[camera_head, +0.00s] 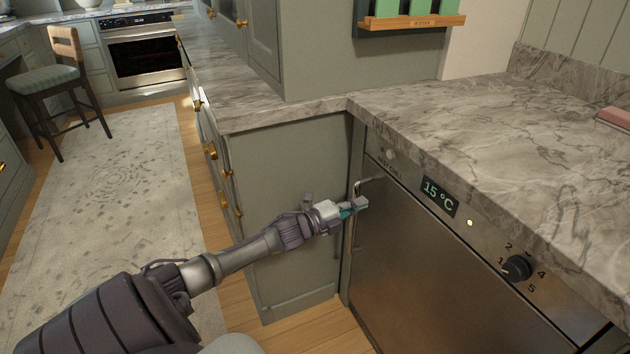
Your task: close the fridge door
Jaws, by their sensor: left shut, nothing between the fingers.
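The fridge (455,270) is a stainless steel unit under the marble counter at the right. Its front panel has a 15 °C display (439,198) and a dial (516,268). The door face looks about flush with the cabinet front; I cannot tell whether a small gap is left. A slim metal handle (356,188) stands at the door's left edge. My left gripper (356,206) is shut and empty, with its fingertips at this handle and the left edge of the door. I cannot tell whether they touch. My right gripper is not in view.
The marble counter (480,130) overhangs the fridge. A green-grey cabinet side (285,200) stands just left of it. A chair (65,80), a rug (110,190) and an oven (147,55) are farther left. The floor there is open.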

